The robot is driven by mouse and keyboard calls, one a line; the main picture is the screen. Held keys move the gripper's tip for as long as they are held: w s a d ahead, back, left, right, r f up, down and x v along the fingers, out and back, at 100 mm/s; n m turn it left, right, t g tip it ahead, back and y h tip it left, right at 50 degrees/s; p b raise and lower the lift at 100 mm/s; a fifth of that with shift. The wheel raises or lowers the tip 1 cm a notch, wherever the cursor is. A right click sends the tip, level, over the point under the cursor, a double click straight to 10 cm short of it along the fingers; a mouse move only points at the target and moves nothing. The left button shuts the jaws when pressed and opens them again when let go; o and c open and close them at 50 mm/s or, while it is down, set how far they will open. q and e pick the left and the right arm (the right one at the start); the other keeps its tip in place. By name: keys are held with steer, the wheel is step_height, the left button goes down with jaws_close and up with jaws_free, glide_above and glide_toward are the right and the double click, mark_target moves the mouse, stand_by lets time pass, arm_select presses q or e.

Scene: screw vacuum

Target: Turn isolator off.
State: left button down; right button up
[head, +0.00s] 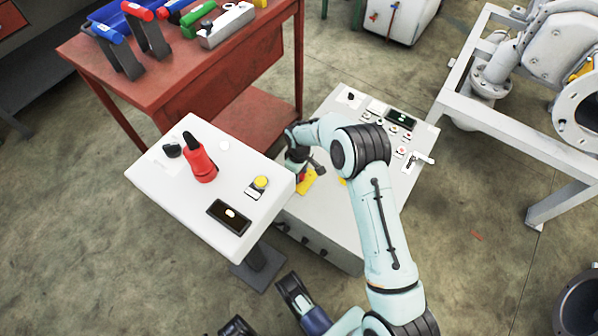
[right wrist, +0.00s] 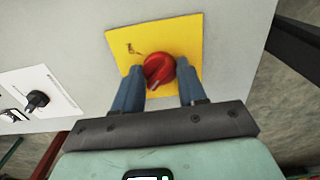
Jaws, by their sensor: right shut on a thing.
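The isolator is a red rotary knob (right wrist: 159,71) on a yellow square plate (right wrist: 180,40) on a grey panel. The plate also shows in the head view (head: 309,184), partly covered by my right gripper (head: 300,172). In the right wrist view my right gripper (right wrist: 159,88) has one blue finger on each side of the knob, shut on it. The knob's pointer ridge slants down to the left. In the head view two dark, blue-backed fingers of my left gripper (head: 264,306) show at the bottom edge, apart and with nothing between them.
A white stand (head: 225,165) with a red lever, a yellow button and a dark display stands to the left. A red bench (head: 170,60) with tools is behind it. A grey metal frame (head: 500,135) with pump parts is to the right.

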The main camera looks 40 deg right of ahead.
steer(key=o, duration=1.1)
steer(key=shift+c, duration=0.2)
arm_select(q)
steer(key=shift+t, duration=0.4)
steer(key=shift+w+d+r+p, duration=0.3)
steer(key=shift+r+p, duration=0.25)
steer(key=shift+r, duration=0.3)
steer(key=shift+w+d+r+p, duration=0.3)
steer(key=shift+r+p, duration=0.25)
steer(key=shift+r, duration=0.25)
steer(key=shift+w+d+r+p, duration=0.3)
steer(key=shift+r+p, duration=0.25)
steer(key=shift+r, duration=0.3)
arm_select(e)
step_height(320, 180, up, 13)
steer(key=shift+r, duration=0.2)
